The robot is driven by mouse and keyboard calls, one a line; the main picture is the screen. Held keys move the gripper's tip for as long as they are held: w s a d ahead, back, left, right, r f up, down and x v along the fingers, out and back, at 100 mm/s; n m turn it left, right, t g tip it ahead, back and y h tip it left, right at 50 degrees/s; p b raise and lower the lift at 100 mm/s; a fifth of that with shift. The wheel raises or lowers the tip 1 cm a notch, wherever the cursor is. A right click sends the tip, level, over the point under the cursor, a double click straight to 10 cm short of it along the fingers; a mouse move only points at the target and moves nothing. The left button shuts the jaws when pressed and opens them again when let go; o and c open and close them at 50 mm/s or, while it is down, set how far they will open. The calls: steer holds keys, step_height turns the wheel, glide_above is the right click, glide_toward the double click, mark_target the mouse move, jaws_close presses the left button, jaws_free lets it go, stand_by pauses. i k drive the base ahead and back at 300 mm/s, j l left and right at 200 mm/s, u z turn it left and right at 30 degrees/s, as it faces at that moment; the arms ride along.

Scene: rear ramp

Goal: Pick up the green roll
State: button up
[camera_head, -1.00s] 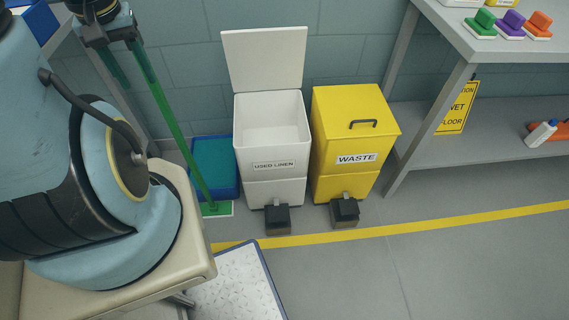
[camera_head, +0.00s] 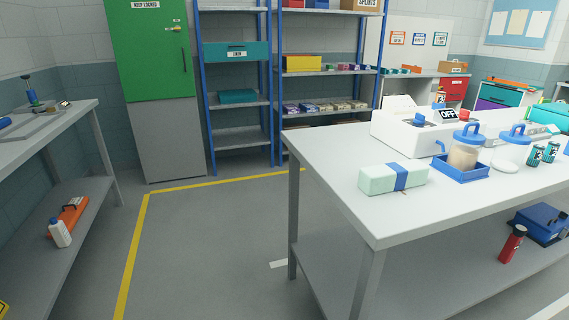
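A pale green roll-like bundle (camera_head: 376,180) with a blue band around its middle lies on the near left part of the white-topped table (camera_head: 350,215). It is the only thing here that looks like the green roll, though its shape is boxy with rounded edges. Nothing covers it from this side. My gripper is not in view, so its distance from the bundle does not show.
A blue tray (camera_head: 462,172) with a lidded jar stands right of the bundle, and a white machine (camera_head: 400,132) stands behind it. A grey bench (camera_head: 60,130) is at left. Shelves (camera_head: 238,140) and a green cabinet (camera_head: 155,50) stand behind. The floor between is clear.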

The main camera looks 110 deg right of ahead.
mark_target(386, 178)
steer(key=k+l+z, duration=0.15)
steer(key=z, duration=0.3)
steer(key=k+l+z, duration=0.25)
steer(key=z, duration=0.2)
steer(key=k+l+z, duration=0.25)
steer(key=z, duration=0.15)
